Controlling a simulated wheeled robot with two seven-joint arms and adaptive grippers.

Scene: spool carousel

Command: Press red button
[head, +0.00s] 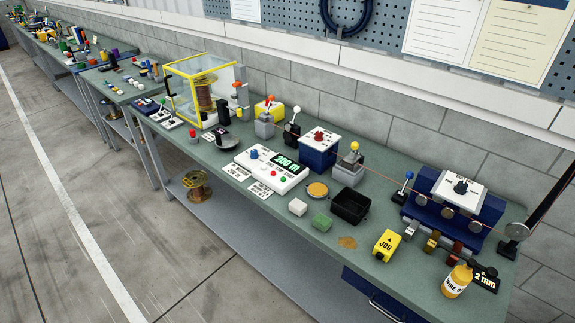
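Several red controls show in the head view. A red mushroom-shaped button (193,135) stands near the bench's front edge, left of that panel. A red knob (319,136) tops a blue box with a white face (320,155). Neither of my grippers is in view.
The long green bench (330,243) runs along a block wall. A yellow-framed clear guard (203,92) encloses a copper-coloured spool (205,92). Levers, a black bin (350,206), a yellow JOG pedal (386,245) and an oil bottle (457,280) crowd it. Floor at left is clear.

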